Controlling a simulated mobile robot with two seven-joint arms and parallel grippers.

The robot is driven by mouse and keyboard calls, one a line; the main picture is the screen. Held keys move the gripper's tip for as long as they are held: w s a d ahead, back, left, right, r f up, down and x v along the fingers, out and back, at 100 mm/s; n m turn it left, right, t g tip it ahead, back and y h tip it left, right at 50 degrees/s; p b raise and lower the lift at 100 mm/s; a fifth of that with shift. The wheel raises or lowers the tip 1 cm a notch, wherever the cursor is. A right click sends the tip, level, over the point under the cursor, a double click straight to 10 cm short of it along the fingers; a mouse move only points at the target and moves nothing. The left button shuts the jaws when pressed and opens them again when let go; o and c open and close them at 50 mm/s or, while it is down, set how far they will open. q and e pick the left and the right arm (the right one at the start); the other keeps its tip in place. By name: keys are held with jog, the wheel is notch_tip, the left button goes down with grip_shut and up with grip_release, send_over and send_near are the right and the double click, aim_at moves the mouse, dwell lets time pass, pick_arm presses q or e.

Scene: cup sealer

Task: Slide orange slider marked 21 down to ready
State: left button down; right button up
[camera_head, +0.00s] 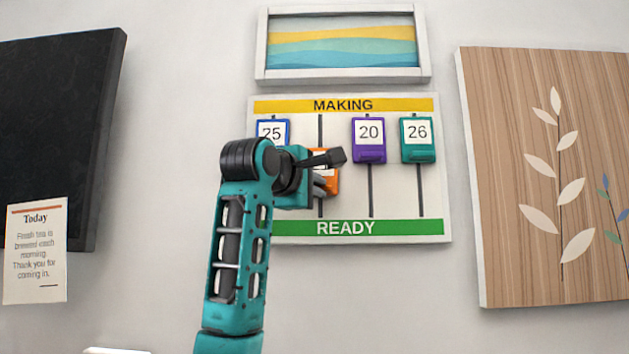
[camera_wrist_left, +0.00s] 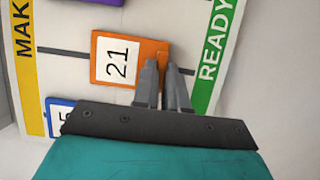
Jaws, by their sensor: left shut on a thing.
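The orange slider marked 21 (camera_wrist_left: 118,58) is on its dark vertical track on the board. In the head view the orange slider (camera_head: 331,186) is lower than the other sliders and partly hidden behind my left wrist. My left gripper (camera_wrist_left: 166,66) is shut on the lower part of the orange slider, near the green READY band (camera_wrist_left: 218,60). In the head view the left gripper (camera_head: 322,184) is mostly hidden by its own wrist. The READY band (camera_head: 345,228) runs along the board's bottom, with a gap below the slider. My right gripper is not in view.
A blue slider 25 (camera_head: 272,131), purple slider 20 (camera_head: 369,152) and green slider 26 (camera_head: 417,152) sit near the yellow MAKING band (camera_head: 343,105). A framed picture (camera_head: 341,74) hangs above. A wooden panel (camera_head: 515,120) is right; a dark board (camera_head: 60,130) is left.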

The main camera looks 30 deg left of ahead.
pick_arm(q)
notch_tip(320, 180, down, 3)
jog(key=shift+f+b, duration=0.1)
jog(key=shift+b, duration=0.5)
jog(key=shift+w+f, duration=0.1)
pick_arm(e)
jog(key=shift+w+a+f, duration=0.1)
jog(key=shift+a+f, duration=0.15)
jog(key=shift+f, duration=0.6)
pick_arm(q)
jog(key=c, duration=1.2)
grip_release()
jog(key=shift+o, duration=0.2)
jog(key=s+d+b, duration=0.1)
jog(key=s+d, duration=0.1)
jog(key=s, duration=1.1)
jog(key=shift+b, duration=0.4)
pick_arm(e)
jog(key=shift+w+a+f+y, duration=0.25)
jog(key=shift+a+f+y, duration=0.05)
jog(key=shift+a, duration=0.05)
